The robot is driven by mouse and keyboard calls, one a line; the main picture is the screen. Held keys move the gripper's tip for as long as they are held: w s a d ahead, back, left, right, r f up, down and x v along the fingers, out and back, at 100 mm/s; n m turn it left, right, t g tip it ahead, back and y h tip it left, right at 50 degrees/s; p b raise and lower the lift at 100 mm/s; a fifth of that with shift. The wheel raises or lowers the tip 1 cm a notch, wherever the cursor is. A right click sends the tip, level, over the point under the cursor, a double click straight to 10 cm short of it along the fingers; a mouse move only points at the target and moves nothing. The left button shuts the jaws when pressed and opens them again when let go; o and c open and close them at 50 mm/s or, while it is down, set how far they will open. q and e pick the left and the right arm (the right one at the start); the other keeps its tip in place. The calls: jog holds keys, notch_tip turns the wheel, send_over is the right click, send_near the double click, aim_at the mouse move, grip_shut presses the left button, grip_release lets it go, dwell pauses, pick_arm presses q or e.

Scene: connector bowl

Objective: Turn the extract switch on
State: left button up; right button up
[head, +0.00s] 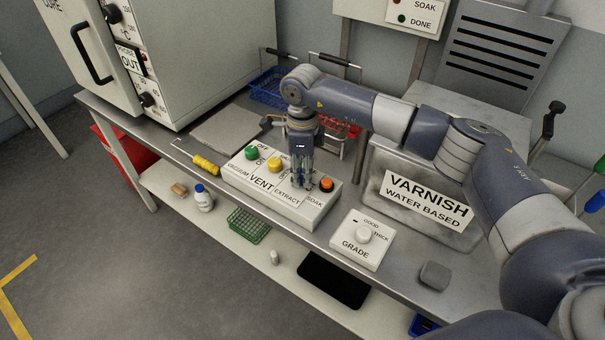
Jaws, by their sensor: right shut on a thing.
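A pale switch box (262,183) on the bench carries the labels VACUUM, VENT, EXTRACT and SOAK. A green knob (252,152), a yellow knob (274,164) and an orange knob (326,184) show on its top. My right gripper (301,185) points down at the box between the yellow and orange knobs, by the EXTRACT label. It is shut on the extract switch, which the fingers hide, so its position cannot be read. My left gripper is not in view.
A GRADE dial box (361,239) and a VARNISH tank (427,204) stand right of the switch box. A yellow object (206,164) lies to its left. A large oven (185,55) stands at the back left, with a blue basket (268,88) beside it.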

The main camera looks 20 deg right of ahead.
aim_at(302, 174)
jog(key=shift+m+b, duration=0.5)
jog(key=shift+m, duration=1)
jog(key=shift+r, duration=0.1)
jog(key=o, duration=1.1)
jog(key=shift+a, duration=0.1)
jog(key=shift+c, duration=0.2)
notch_tip(302, 174, up, 12)
